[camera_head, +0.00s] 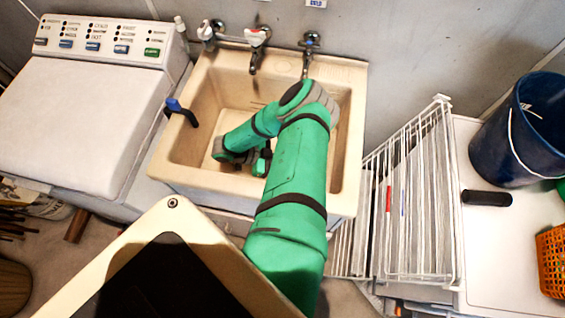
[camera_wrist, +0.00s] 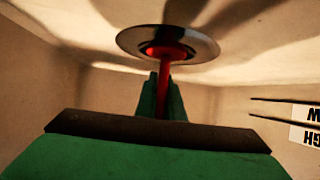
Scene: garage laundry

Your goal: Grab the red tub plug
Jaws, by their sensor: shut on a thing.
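The red tub plug (camera_wrist: 164,80) shows in the wrist view as a thin red stem, with a red part inside a round silver metal ring (camera_wrist: 194,45). I cannot tell whether the plug is seated in the ring or lifted from it. My gripper (camera_wrist: 162,92) has its green fingers shut on the red stem below the ring. In the head view, my gripper (camera_head: 260,160) is down inside the beige sink (camera_head: 182,130). My arm and the gripper hide the plug and the ring there.
Taps (camera_head: 256,40) stand along the sink's back edge. A dark blue-tipped object (camera_head: 180,112) sits on the left rim. A washing machine (camera_head: 85,115) is at left. A white wire rack (camera_head: 415,200), blue bucket (camera_head: 510,140) and orange basket (camera_head: 552,260) are at right.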

